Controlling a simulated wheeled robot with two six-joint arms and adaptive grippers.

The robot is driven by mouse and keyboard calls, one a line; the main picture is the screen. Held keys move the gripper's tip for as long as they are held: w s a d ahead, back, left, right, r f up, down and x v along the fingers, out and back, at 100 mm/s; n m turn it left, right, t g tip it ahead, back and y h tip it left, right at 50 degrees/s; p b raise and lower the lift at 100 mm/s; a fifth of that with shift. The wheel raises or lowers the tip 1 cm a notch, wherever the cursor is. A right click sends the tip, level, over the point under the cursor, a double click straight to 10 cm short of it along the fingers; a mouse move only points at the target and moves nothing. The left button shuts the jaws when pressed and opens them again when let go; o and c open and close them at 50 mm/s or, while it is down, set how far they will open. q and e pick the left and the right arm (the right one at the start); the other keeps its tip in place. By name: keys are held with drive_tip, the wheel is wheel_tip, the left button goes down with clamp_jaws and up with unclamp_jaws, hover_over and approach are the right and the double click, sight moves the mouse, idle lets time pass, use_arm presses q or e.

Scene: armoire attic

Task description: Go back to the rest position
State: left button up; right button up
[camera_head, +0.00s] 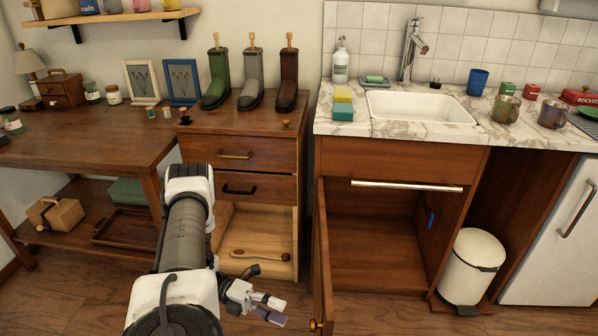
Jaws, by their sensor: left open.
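My left arm rises from the bottom of the head view, left of centre. My left gripper (271,309) is low in the view, in front of the drawer cabinet (240,144) and to the left of the open sink cupboard door (322,262). Its jaws are open, and I see nothing between them. A small gap seems to lie between the gripper and the door, but I cannot judge the depth. My right gripper is not in view.
The sink cupboard (375,250) stands open and looks mostly empty, its door jutting toward me. A white bin (470,262) stands right of it, beside a white fridge (560,235). A wooden workbench (90,148) stands left. Bare floor (75,295) shows bottom left.

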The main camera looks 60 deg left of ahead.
use_arm(q)
drive_tip(key=v, duration=0.4)
idle(0.5)
